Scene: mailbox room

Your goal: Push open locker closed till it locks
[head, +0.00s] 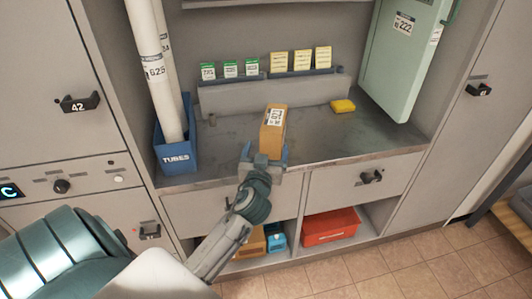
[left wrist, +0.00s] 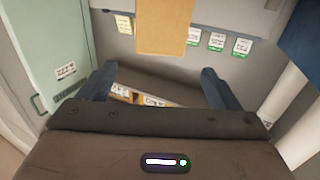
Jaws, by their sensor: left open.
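A pale green door or panel (head: 403,50) with a label reading 222 stands at the upper right of the head view, at the right end of the counter recess. It looks swung out at an angle; its hinge is not clear. It also shows at the left of the left wrist view (left wrist: 38,42). My left gripper (head: 264,156) is at the counter's front edge, well left of this door, with its jaws apart (left wrist: 157,88). A brown box (head: 273,128) with a white label stands just beyond the fingers; contact is unclear. My right gripper is out of view.
A blue tubes bin (head: 170,155) holds long white tubes (head: 150,65) at the left. A yellow block (head: 342,106) lies on the counter (head: 320,148). A red bin (head: 330,227) sits on the shelf below. Door 42 (head: 50,85) and the right locker door (head: 455,110) look shut.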

